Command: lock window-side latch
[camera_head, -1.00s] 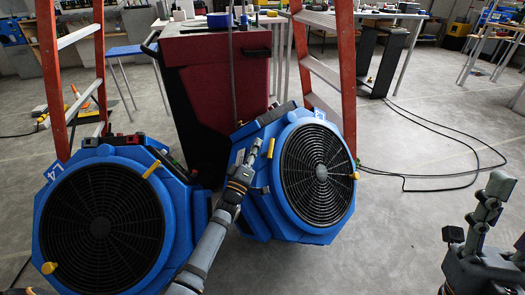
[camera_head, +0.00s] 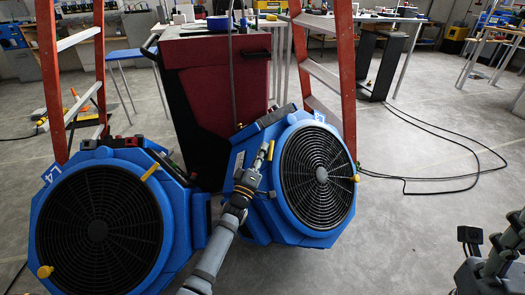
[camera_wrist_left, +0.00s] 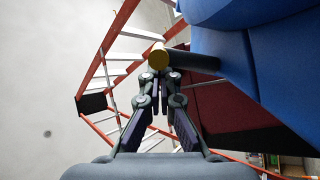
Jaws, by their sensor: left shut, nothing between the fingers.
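Two blue fans with round black grilles stand on the floor, a left fan (camera_head: 50,180) and a right fan (camera_head: 310,232). The right fan has a yellow latch handle (camera_head: 270,150) at its upper left and another yellow latch (camera_head: 356,178) on its right edge. I cannot tell which latch is the window-side one. My left gripper (camera_head: 261,153) is shut and empty, in front of the right fan's left side, close beside the upper-left handle. In the left wrist view a dark rod with a yellow end (camera_wrist_left: 158,56) lies just beyond the shut fingertips (camera_wrist_left: 159,80); contact is unclear. My right gripper is partly cut off at lower right.
A dark red cabinet (camera_head: 210,100) stands behind the fans, with orange ladders (camera_head: 342,85) on both sides. The left fan has yellow latches (camera_head: 151,171) too. Black cable (camera_head: 440,180) lies on the floor at right. The floor between right fan and cable is clear.

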